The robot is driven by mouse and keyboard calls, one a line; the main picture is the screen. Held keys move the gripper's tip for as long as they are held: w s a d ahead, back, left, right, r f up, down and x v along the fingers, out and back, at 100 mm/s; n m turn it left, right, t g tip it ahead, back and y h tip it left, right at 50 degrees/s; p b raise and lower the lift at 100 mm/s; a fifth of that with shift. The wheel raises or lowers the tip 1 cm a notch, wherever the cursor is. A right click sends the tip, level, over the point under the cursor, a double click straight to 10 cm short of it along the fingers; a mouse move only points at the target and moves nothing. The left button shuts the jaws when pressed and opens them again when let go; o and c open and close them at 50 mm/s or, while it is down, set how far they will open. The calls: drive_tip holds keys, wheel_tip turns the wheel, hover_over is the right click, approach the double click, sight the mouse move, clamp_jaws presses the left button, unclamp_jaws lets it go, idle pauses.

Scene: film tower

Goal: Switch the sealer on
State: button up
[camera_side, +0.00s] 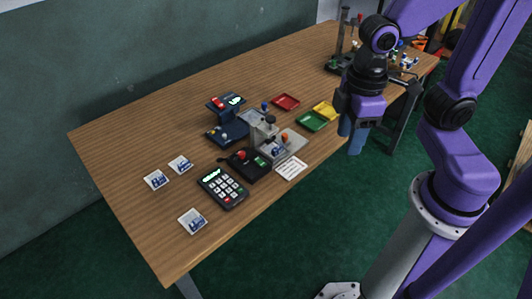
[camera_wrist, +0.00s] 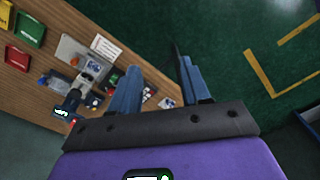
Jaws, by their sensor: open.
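Two small machines stand mid-table, and I cannot tell for sure which is the sealer. One is a dark blue machine (camera_side: 226,122) with a red part and a lit green display on top. The other is a grey machine (camera_side: 262,130) on a metal plate, with a black box (camera_side: 249,166) bearing a red knob and a green-lit part in front. In the wrist view, the blue machine (camera_wrist: 67,106) and grey machine (camera_wrist: 92,70) lie left of the fingers. My gripper (camera_side: 351,145) is open and empty, right of both machines near the table's front edge. Its blue fingers (camera_wrist: 160,63) are apart.
A keypad (camera_side: 222,188), a white label card (camera_side: 291,168) and several picture cards (camera_side: 192,221) lie nearby. A stand (camera_side: 343,40) is at the back right.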

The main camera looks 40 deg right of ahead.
drive_tip(key=w+a+f+m, duration=0.1)
drive_tip(key=w+a+m, duration=0.15)
drive_tip(key=w, duration=0.45)
drive_tip(key=w+a+f+m, duration=0.1)
drive_tip(key=w+f+m, duration=0.15)
drive_tip(key=w, duration=0.55)
drive_tip(key=m, duration=0.6)
hover_over(259, 160)
wheel_tip(259, 160, down, 4)
wheel_tip(259, 160, down, 17)
drive_tip(key=shift+f, duration=0.15)
clamp_jaws()
